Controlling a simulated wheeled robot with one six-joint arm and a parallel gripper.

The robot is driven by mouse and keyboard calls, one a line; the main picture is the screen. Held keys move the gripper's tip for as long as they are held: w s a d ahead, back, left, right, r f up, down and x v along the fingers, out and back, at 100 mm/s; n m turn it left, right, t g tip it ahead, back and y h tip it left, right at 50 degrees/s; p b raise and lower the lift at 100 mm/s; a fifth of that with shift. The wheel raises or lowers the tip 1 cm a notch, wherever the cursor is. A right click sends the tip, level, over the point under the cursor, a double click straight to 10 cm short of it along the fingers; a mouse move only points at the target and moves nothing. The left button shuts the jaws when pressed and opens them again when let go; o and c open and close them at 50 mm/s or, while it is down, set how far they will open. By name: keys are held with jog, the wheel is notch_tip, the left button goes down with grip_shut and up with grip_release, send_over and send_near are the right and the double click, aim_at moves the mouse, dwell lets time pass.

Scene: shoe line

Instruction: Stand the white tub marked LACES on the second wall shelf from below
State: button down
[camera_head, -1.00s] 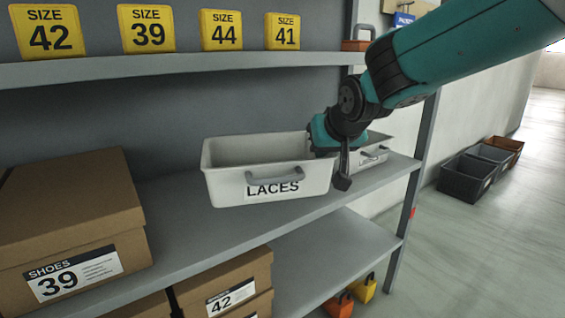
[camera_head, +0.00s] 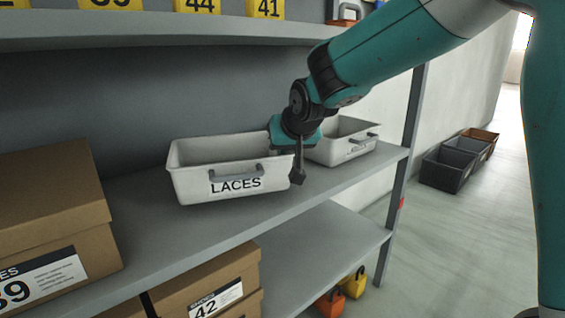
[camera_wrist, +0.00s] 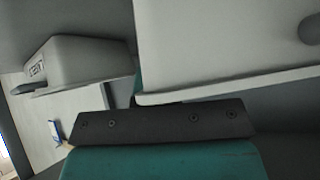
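The white tub marked LACES (camera_head: 200,186) is upright over the middle wall shelf (camera_head: 150,237), behind its front edge. Its grey handle and label face me. Whether its base touches the shelf is unclear. My gripper (camera_head: 298,165) is at the tub's right end, with a dark finger hanging down against the outside of that end. It appears shut on the tub's right end; the other finger is hidden. In the wrist view the tub's pale wall and rim (camera_wrist: 225,85) fill the upper right, close to the gripper's dark mount.
A second white tub (camera_head: 345,152) stands just right of my gripper; it shows in the wrist view too (camera_wrist: 85,62). Shoe boxes (camera_head: 45,200) stand at left, more (camera_head: 205,285) below. Size signs (camera_head: 200,6) line the upper shelf. Crates (camera_head: 447,167) are on the floor.

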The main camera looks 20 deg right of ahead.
jog(key=shift+f+b, duration=0.35)
jog(key=shift+f, duration=0.55)
jog(key=shift+w+a, duration=0.1)
jog(key=shift+w, duration=0.1)
jog(key=shift+r, duration=0.15)
jog(key=c, duration=1.8)
grip_release()
jog(key=shift+f, duration=0.2)
jog(key=o, duration=0.5)
jog(key=shift+c, duration=0.2)
